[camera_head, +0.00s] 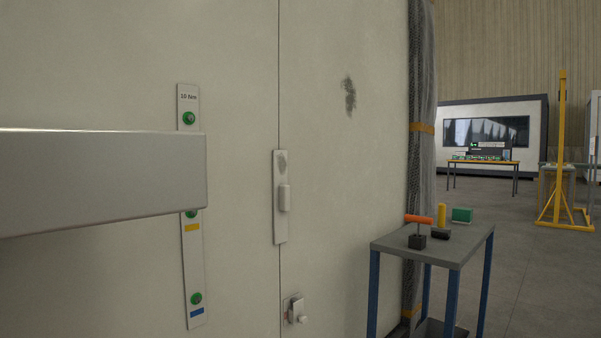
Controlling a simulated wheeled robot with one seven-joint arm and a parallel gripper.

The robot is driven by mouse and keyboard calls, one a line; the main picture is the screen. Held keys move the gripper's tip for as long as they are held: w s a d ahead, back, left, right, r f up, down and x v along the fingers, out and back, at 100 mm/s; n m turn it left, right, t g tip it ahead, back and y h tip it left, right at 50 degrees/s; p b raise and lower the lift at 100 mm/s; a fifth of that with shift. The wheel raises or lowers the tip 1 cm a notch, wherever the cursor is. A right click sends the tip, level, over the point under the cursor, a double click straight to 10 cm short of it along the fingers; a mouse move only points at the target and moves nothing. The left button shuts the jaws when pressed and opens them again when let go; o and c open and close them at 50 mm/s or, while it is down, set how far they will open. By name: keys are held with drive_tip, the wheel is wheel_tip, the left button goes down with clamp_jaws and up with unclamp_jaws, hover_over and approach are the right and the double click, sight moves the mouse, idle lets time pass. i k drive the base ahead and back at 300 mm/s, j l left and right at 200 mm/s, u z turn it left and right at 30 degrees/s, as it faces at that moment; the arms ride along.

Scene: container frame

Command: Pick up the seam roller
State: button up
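A small grey table (455,246) with blue legs stands at the lower right. On it, an orange bar-shaped handle (419,219) lies level above a small black block (417,241), joined to it by a thin stem. A short dark cylinder-like piece (441,234) lies just behind the block. At this size I cannot tell for certain which of these is the seam roller. My gripper is not in view.
An upright yellow cylinder (442,214) and a green box (462,214) are at the table's back. A pale panel wall (345,190) with a handle plate (280,197) and latch (295,309) fills the left. Open floor (540,285) lies right of the table.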

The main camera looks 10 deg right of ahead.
sight(438, 232)
drive_tip(key=i+l+z, duration=0.1)
drive_tip(key=z, duration=0.65)
